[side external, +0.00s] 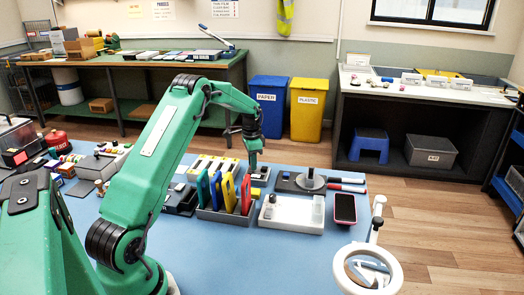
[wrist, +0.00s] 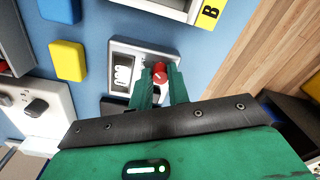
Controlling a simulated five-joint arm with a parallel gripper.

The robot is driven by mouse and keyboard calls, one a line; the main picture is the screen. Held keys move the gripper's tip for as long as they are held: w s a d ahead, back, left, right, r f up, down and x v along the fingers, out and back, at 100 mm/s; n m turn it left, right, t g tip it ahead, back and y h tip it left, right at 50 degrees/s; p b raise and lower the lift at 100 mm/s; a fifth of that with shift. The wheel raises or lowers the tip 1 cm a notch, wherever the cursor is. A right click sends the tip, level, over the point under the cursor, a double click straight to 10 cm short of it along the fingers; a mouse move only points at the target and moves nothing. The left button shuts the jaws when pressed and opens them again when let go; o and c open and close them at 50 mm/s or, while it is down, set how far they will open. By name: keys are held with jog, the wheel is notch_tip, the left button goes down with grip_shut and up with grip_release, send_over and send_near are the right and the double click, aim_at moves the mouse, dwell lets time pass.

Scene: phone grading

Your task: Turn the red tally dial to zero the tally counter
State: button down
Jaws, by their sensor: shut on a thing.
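The tally counter (wrist: 120,58) is a pale-framed box with a dark face and a small window of white digits, too small to read surely. The red tally dial (wrist: 160,71) sits on its face beside the window. My gripper (wrist: 162,80) is shut on the dial, with one green finger on each side of it. In the side external view my gripper (side external: 253,158) points down at the counter (side external: 263,176) behind the coloured folders, and the dial is hidden there.
A yellow block (wrist: 67,62) lies on the blue mat near the counter. Upright coloured folders (side external: 228,192) stand in a grey rack in front of my gripper.

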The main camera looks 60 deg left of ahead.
jog(key=shift+w+d+r, duration=0.1)
jog(key=shift+w+d, duration=0.05)
jog(key=c, duration=1.7)
grip_release()
jog(key=shift+c, duration=0.2)
jog(key=shift+o, duration=0.7)
jog(key=shift+s+r, duration=0.2)
jog(key=shift+r, duration=3.7)
